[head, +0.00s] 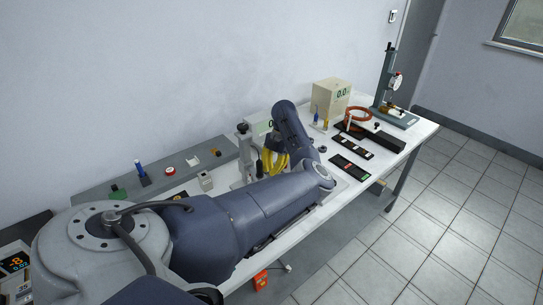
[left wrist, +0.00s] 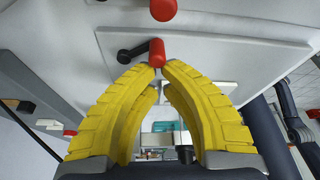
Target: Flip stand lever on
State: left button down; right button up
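In the left wrist view a black lever with a red knob (left wrist: 157,52) sits on a pale grey panel, just beyond my fingertips. My left gripper (left wrist: 160,66) has yellow ribbed fingers, drawn in until their tips almost meet at the knob's near end. I cannot tell whether they touch the knob. In the head view my left gripper (head: 275,163) is over the bench, beside a grey upright stand (head: 243,150); my arm covers much of this area. The lever cannot be made out there. My right gripper is not in view.
A second red knob (left wrist: 163,8) is at the top of the wrist view. On the bench are a beige meter box (head: 331,97), a copper-coloured ring (head: 357,119), dark trays (head: 350,168) and a dial gauge stand (head: 388,90). The bench's far right end has clear patches.

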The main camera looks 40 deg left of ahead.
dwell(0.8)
pick_arm(q)
jog(key=v, duration=1)
jog(key=shift+d, duration=0.15)
